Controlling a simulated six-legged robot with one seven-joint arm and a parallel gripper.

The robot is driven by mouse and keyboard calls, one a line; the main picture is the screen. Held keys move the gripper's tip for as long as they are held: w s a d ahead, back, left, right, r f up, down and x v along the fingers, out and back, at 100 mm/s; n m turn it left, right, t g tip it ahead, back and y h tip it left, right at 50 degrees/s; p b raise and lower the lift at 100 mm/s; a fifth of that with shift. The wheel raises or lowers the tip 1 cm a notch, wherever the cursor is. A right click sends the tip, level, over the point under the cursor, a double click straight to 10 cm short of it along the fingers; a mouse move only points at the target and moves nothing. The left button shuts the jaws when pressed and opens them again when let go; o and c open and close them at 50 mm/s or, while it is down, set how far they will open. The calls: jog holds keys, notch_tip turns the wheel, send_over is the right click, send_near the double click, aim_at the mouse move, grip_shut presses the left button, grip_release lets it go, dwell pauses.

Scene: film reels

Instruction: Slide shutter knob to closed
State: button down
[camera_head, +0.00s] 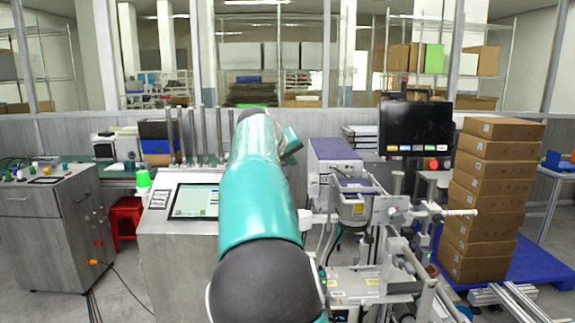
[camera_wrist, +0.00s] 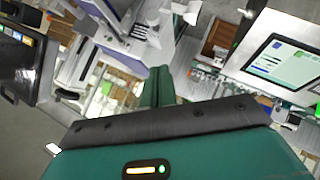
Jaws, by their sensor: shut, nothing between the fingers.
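I cannot make out the shutter knob for sure in either view. A machine with a purple-grey box (camera_head: 335,160) and metal rods stands right of my arm in the head view. Part of a purple-edged machine also shows at the upper left of the wrist view (camera_wrist: 125,40). My gripper (camera_wrist: 158,84) is shut and empty in the wrist view, its green fingers together, pointing toward the machinery. It does not seem to touch anything. In the head view my teal arm hides the middle of the scene, and the fingertips are not clear.
A metal console with a lit screen (camera_head: 195,201) stands left of my arm; the screen also shows in the wrist view (camera_wrist: 282,62). A dark monitor (camera_head: 416,127) is at the right. Stacked cartons (camera_head: 490,190) stand on a blue pallet. A grey cabinet (camera_head: 50,235) is far left.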

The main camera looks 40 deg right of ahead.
aim_at(315, 189)
jog(key=w+d+f, duration=0.1)
jog(key=d+f, duration=0.6)
jog(key=shift+d+f, duration=0.35)
jog(key=shift+f, duration=0.05)
jog(key=shift+w, duration=0.15)
jog(key=shift+f, duration=2.15)
jog(key=shift+r, duration=0.1)
